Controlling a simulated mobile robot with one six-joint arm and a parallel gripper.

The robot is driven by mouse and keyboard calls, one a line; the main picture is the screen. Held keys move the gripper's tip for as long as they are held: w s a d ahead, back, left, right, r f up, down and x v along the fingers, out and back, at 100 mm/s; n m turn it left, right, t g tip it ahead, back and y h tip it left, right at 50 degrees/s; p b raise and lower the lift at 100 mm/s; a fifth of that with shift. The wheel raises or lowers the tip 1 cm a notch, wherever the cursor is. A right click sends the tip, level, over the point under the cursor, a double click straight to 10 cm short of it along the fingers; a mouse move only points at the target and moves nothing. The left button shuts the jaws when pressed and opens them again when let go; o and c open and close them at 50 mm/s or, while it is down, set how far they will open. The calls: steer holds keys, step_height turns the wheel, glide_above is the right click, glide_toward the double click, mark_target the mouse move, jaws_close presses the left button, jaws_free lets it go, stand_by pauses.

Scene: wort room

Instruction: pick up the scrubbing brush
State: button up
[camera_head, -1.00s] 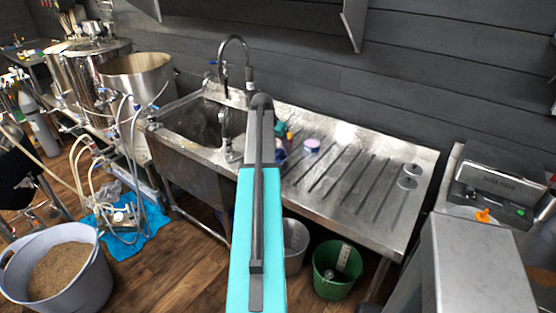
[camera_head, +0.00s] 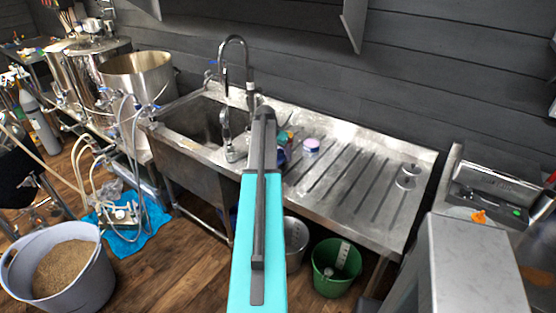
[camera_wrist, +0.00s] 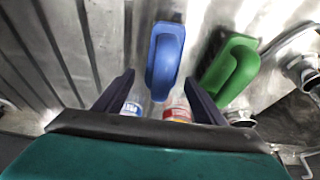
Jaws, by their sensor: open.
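In the wrist view, a blue handled brush-like thing (camera_wrist: 165,58) lies ahead of my gripper (camera_wrist: 158,84), between the lines of its two dark fingers. A green handled thing (camera_wrist: 232,68) of similar shape lies to its right. I cannot tell for certain which is the scrubbing brush, and no bristles show. My gripper is open, with nothing clamped between its fingers. In the head view, my arm hides the gripper, and a dark blue bit (camera_head: 281,157) shows beside it on the steel drainboard (camera_head: 345,185).
Bottles with a white-blue label (camera_wrist: 131,107) and a red label (camera_wrist: 177,111) show low between the fingers. A purple-topped round thing (camera_head: 311,146) stands on the drainboard. The sink basin (camera_head: 195,125) and tall faucet (camera_head: 232,75) are to the left. The drainboard's right part is mostly clear.

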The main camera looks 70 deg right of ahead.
steer(key=c, duration=1.2)
steer(key=shift+r, duration=0.2)
steer(key=shift+r+b, duration=0.9)
steer(key=shift+r, duration=0.55)
steer(key=s+a+r+b, duration=0.1)
steer(key=a+b, duration=0.3)
steer(key=a, duration=1.2)
steer(key=shift+s+r, duration=0.15)
steer(key=shift+r, duration=0.2)
